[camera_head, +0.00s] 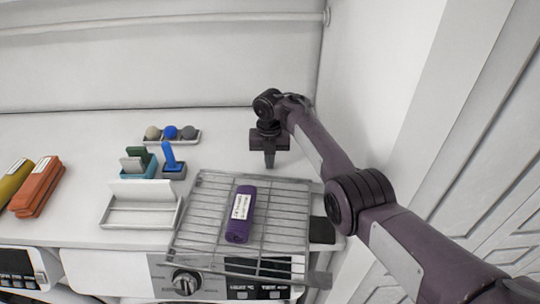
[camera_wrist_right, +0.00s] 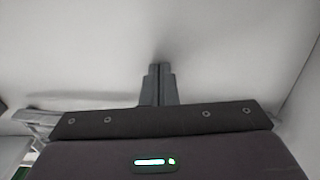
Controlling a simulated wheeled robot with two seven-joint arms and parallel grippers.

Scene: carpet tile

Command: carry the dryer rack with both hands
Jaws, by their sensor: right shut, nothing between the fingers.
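The dryer rack (camera_head: 212,205) is a silver wire rack lying at the front of the white counter, its front edge reaching over the appliance's control panel. A purple labelled bottle (camera_head: 240,216) lies on it. My right gripper (camera_head: 269,163) is shut and empty above the counter, just behind the rack's far edge in the head view. Its closed fingers (camera_wrist_right: 160,82) point at a bare white surface in the right wrist view. My left gripper is not in view.
A white tray (camera_head: 148,217), a teal holder (camera_head: 138,170) and a blue-handled stamp (camera_head: 170,158) stand left of the rack. A ball tray (camera_head: 172,139) is behind. Orange (camera_head: 38,188) and yellow (camera_head: 14,178) objects lie far left. A wall closes the right side.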

